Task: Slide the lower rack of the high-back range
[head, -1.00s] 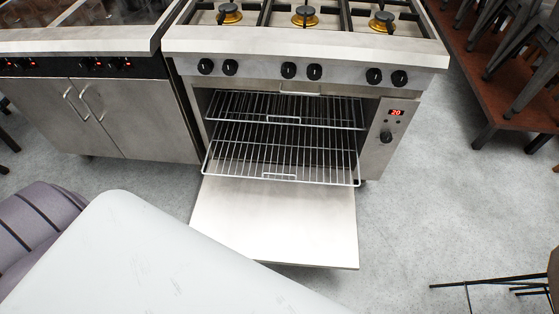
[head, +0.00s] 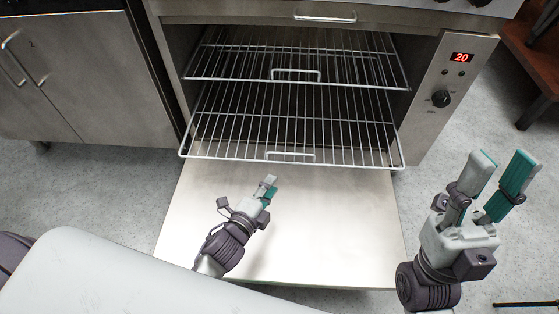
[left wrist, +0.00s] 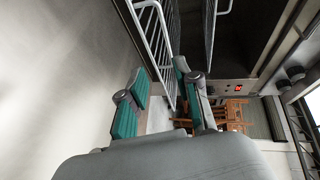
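The range's oven stands open with its door (head: 330,225) folded down flat. The lower wire rack (head: 290,118) sticks out of the oven over the door's inner edge, and a small wire handle (head: 290,156) is at its front. My left gripper (head: 268,188) is over the door, just in front of and below that handle, apart from it in the head view. In the left wrist view my left gripper (left wrist: 160,73) has its fingers apart with nothing between them, and rack wires (left wrist: 156,40) show beyond the fingertips. My right gripper (head: 503,165) is open and empty, right of the door.
An upper rack (head: 300,60) with its own handle sits inside the oven. A control panel (head: 450,85) with a red display is at the right. A steel cabinet (head: 85,85) stands left.

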